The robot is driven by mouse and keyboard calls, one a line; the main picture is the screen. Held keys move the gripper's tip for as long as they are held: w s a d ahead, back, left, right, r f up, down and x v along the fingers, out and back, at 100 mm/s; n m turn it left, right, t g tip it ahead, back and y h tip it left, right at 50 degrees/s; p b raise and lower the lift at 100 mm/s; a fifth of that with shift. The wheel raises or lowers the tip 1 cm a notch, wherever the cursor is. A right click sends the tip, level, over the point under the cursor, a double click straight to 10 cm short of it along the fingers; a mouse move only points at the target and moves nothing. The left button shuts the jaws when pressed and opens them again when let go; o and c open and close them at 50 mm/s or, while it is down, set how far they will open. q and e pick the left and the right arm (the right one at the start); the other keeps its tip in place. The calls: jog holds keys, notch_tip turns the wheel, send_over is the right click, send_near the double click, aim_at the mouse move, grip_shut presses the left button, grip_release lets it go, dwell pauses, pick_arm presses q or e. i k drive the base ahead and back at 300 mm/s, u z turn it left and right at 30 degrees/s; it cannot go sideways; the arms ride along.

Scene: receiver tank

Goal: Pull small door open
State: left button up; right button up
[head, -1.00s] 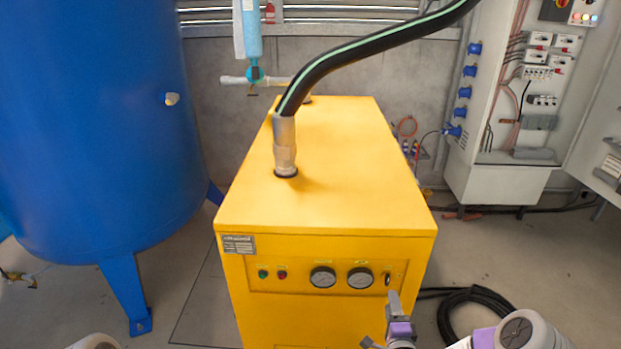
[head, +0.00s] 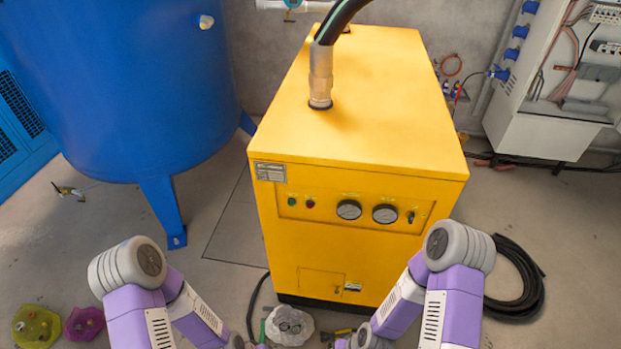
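The small door (head: 321,283) is a yellow rectangular panel low on the front of the yellow cabinet (head: 400,265). It looks flush with the cabinet face, with a small dark latch or handle near its right side. My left arm comes in from the lower left, and its gripper (head: 262,345) is barely in view at the bottom edge, below and left of the door. My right arm comes in from the lower right, and its gripper (head: 342,344) is at the bottom edge, below the door. Neither gripper visibly touches the door. Their fingers are too cut off to judge.
A blue tank (head: 130,90) stands at the left on legs. A coiled black hose (head: 525,275) lies on the floor at the right. A whitish lump (head: 289,326) lies in front of the cabinet, and green (head: 36,325) and magenta (head: 84,323) lumps lie lower left.

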aim_at(312, 281)
jog(key=k, duration=1.1)
jog(key=u, duration=1.25)
jog(key=i, duration=0.95)
jog(key=z, duration=0.55)
jog(key=i, duration=0.55)
jog(key=z, duration=0.55)
